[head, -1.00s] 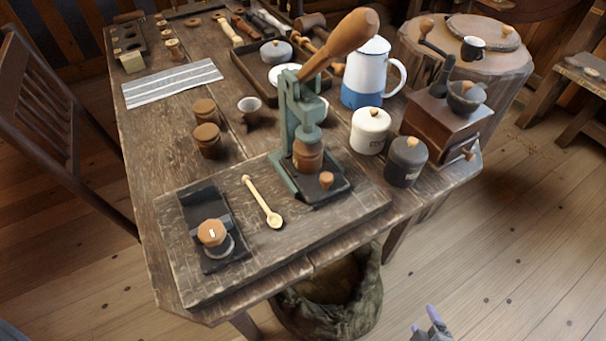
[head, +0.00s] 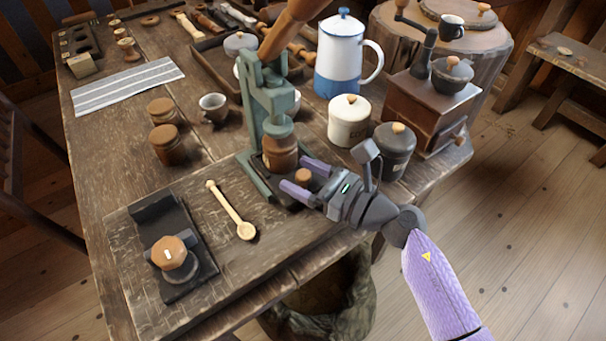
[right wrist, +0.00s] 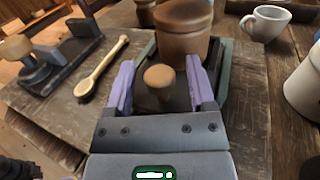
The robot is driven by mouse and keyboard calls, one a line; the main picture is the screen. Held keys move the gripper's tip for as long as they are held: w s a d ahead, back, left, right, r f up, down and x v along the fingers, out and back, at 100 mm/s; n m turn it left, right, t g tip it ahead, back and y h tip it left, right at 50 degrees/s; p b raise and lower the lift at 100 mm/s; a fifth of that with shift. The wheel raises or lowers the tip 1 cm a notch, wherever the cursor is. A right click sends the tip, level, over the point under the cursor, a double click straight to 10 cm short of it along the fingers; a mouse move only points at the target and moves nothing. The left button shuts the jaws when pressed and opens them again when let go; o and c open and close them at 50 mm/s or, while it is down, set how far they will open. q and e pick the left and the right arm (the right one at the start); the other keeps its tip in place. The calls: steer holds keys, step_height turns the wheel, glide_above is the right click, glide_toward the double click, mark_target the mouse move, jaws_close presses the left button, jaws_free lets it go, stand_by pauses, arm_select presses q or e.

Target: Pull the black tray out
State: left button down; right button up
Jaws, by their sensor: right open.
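The black tray (right wrist: 178,98) sits at the base of the green press (head: 270,110), with a wooden knob (head: 302,176) at its front end. A turned wooden spool-like jar (head: 280,153) stands on the tray under the press head. My right gripper (head: 304,176) is open, with its purple fingers on either side of the knob. In the right wrist view the knob (right wrist: 159,76) stands between the fingers, with a gap on both sides. The tray's front is partly hidden by the gripper. My left gripper is not in view.
A wooden spoon (head: 232,210) and a black stand with a wooden-topped piece (head: 172,252) lie left of the press. A dark lidded jar (head: 394,150), a white jar (head: 348,122) and a grinder (head: 430,112) stand close on the right.

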jaws_close()
stand_by(0.3)
stand_by(1.1)
